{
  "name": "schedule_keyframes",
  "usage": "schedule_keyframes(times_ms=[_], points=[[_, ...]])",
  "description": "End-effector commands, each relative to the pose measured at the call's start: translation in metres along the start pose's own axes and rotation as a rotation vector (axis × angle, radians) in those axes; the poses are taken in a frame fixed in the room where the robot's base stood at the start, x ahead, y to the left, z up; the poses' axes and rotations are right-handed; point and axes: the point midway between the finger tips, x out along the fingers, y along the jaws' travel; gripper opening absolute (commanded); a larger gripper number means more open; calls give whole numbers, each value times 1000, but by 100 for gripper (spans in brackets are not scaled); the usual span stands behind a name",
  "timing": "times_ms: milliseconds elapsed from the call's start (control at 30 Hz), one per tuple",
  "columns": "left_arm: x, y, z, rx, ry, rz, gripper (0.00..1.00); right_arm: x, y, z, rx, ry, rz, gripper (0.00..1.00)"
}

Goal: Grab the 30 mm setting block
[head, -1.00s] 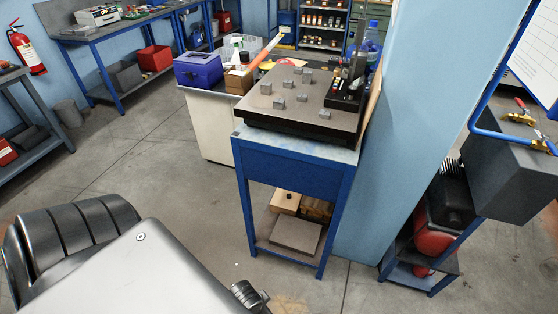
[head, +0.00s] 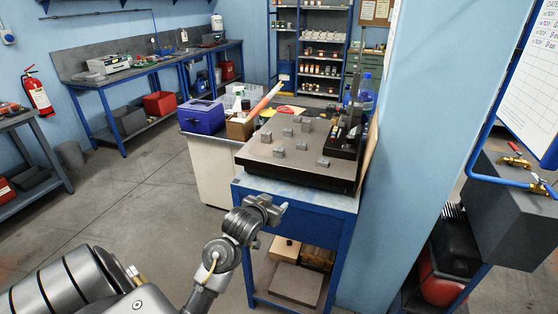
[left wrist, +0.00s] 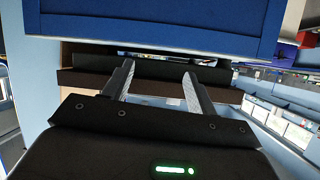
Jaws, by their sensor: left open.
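Several small grey setting blocks stand apart on the dark surface plate (head: 262,154) in the head view. One of them is at the front left (head: 279,150), one at the front right (head: 323,162). I cannot tell which one is 30 mm. My left gripper (head: 280,210) is in front of the blue stand, below the plate's level, and its fingers also show in the left wrist view (left wrist: 158,82). They are apart with nothing between them. No block shows in the left wrist view. My right gripper is not in view.
The plate sits on a blue stand (head: 300,203) with a lower shelf. A black tray (head: 344,141) of tools and a bottle (head: 367,92) are at the plate's right and back. A blue box (head: 202,117) is on the cabinet behind left. A light blue wall (head: 420,130) bounds the right.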

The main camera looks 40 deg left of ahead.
Motion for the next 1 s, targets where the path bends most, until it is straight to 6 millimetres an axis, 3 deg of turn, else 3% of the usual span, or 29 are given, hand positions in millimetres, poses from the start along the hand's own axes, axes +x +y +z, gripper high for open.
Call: schedule_keyframes(times_ms=[33, 100, 267, 467, 800, 1000], points=[[10, -15, -29, -32, 69, -21, 57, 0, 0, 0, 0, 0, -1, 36], [19, -33, -61, -70, 150, -41, 57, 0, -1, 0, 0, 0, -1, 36], [26, -55, -98, -117, 250, -63, 57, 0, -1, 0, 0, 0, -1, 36], [31, -58, -105, -124, 263, -65, 57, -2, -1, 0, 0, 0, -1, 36], [76, -62, -117, -124, 261, -65, 57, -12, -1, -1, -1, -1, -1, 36], [81, -62, -117, -122, 260, -66, 57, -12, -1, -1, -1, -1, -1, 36]])
